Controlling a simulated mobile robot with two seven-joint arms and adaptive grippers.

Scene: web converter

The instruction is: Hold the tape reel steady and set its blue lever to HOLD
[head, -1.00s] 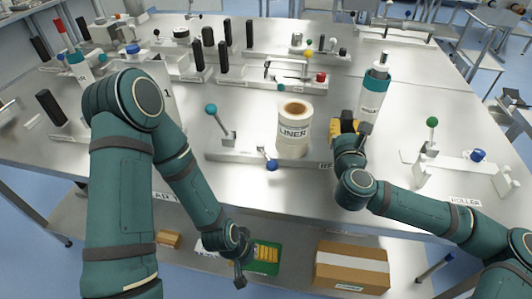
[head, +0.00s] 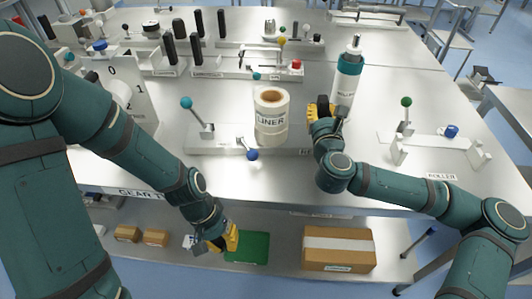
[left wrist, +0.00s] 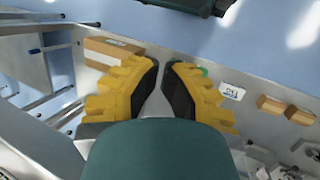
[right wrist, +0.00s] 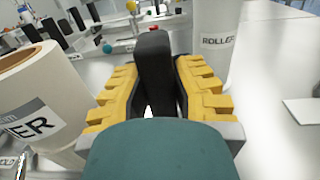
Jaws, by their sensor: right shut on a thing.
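The white tape reel (head: 271,117), labelled LINER, stands upright on a low white base (head: 222,147) on the steel bench. It also shows at the left of the right wrist view (right wrist: 45,95). A lever with a blue ball (head: 252,155) projects from the front of the base. My right gripper (head: 320,112) is right of the reel, shut on an upright black handle (right wrist: 154,70). My left gripper (head: 230,238) is open and empty, below the bench's front edge near the lower shelf.
A teal-ball lever (head: 187,103) stands left of the reel. A ROLLER bottle (head: 347,80) stands behind my right gripper, and a green-ball lever (head: 406,102) further right. A cardboard box (head: 338,250) and a green mat (head: 250,247) lie on the lower shelf.

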